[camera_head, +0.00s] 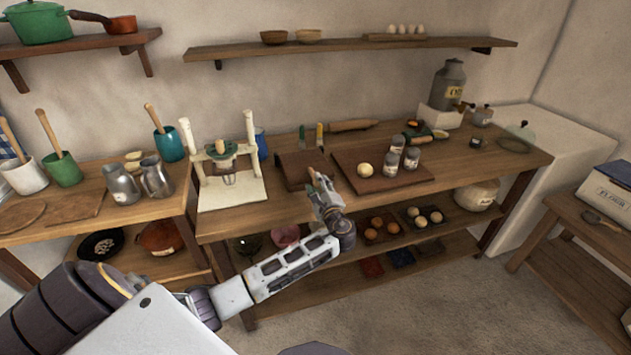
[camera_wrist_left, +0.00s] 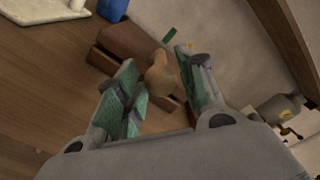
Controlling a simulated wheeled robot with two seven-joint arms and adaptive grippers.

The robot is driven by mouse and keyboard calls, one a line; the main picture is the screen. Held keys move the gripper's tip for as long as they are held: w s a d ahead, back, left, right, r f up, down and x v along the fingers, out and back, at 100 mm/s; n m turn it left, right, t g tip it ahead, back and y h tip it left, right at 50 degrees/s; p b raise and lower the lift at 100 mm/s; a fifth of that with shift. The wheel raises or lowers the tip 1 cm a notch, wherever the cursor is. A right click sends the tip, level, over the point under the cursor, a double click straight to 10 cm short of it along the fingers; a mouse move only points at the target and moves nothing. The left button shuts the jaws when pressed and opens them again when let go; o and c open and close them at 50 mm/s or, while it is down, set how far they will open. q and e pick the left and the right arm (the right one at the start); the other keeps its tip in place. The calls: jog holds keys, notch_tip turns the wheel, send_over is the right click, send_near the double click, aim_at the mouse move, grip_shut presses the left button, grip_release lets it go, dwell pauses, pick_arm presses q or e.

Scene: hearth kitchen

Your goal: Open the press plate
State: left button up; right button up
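The wooden press (camera_head: 290,172) stands on the middle table beside the dark board, partly hidden by my left gripper in the head view. In the left wrist view the press plate (camera_wrist_left: 128,40) lies flat over a lower wooden slab, with a narrow gap between them. A tan rounded handle (camera_wrist_left: 160,76) sticks out from the press toward me. My left gripper (camera_head: 318,178) is at the press's front right. In the wrist view its fingers (camera_wrist_left: 158,88) are apart, with the handle between them; I cannot tell whether they touch it. My right gripper is not in view.
A white stand frame (camera_head: 232,188) is left of the press. A dark board (camera_head: 395,182) with a dough ball (camera_head: 364,170) and shakers (camera_head: 392,162) is to the right. A rolling pin (camera_head: 350,125) lies behind. Eggs sit on the lower shelf.

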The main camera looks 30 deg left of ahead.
pick_arm(q)
jog(key=shift+x, duration=0.95)
jog(key=shift+w+a, duration=0.3)
jog(key=shift+w, duration=0.05)
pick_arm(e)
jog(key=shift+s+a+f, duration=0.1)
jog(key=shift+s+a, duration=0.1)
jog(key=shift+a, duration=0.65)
pick_arm(q)
jog(key=c, duration=0.5)
grip_shut()
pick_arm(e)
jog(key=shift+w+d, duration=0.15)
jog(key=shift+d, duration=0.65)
